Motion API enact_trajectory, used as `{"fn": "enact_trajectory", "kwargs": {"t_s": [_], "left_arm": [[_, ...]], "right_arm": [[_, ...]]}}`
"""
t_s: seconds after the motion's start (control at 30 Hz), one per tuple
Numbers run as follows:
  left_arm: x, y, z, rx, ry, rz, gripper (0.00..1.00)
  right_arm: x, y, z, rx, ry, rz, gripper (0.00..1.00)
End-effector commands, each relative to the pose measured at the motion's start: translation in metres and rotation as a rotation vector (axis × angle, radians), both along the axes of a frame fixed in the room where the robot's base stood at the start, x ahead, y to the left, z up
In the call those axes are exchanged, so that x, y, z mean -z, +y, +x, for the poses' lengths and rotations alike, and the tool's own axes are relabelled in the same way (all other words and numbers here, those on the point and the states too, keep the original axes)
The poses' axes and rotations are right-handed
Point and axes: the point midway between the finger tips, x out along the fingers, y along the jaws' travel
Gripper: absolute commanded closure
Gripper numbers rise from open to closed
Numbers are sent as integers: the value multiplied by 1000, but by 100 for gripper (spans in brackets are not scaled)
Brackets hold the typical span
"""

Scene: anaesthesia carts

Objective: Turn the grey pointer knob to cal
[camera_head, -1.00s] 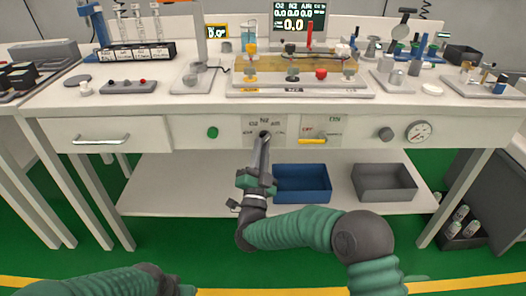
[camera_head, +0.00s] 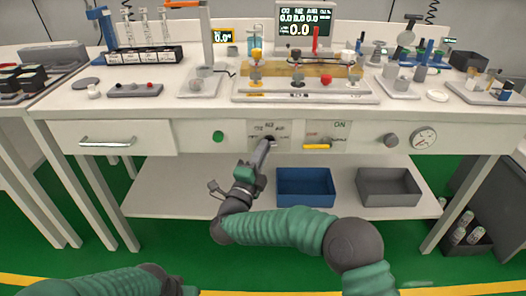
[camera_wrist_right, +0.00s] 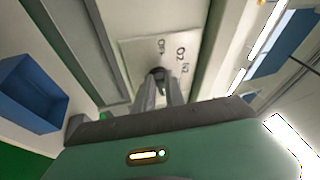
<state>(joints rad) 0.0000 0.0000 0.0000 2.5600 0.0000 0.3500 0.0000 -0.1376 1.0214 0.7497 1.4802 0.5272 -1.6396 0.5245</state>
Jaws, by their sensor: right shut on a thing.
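The grey pointer knob (camera_wrist_right: 156,72) sits on a pale label plate on the bench's front panel. In the head view, the plate (camera_head: 256,128) shows N2, AIR and other small marks. The fingers of my right gripper (camera_head: 268,143) cover most of the knob there. In the right wrist view, the two fingers of my right gripper (camera_wrist_right: 160,88) are closed around the knob. The marks O2 and N2 can be read on the plate there. The pointer's direction is hidden by the fingers.
A yellow lever (camera_head: 317,147) is just right of the knob plate. A green button (camera_head: 218,137) is to its left. A grey knob (camera_head: 390,140) and a gauge (camera_head: 424,139) are farther right. A blue bin (camera_head: 305,187) and a grey bin (camera_head: 388,187) stand on the shelf below.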

Motion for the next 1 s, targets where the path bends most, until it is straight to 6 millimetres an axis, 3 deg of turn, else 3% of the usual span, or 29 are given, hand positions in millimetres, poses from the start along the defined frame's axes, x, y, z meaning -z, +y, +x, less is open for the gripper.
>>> {"fn": "enact_trajectory", "kwargs": {"t_s": [0.47,0.5,0.63,1.0], "left_arm": [[0,0,0,0,0,0,64],[0,0,0,0,0,0,64],[0,0,0,0,0,0,64],[1,0,0,0,0,0,64]], "right_arm": [[5,2,0,-6,11,17,100],[5,2,0,-6,11,17,83],[4,2,0,-5,9,16,66],[1,0,0,-2,1,16,64]]}}
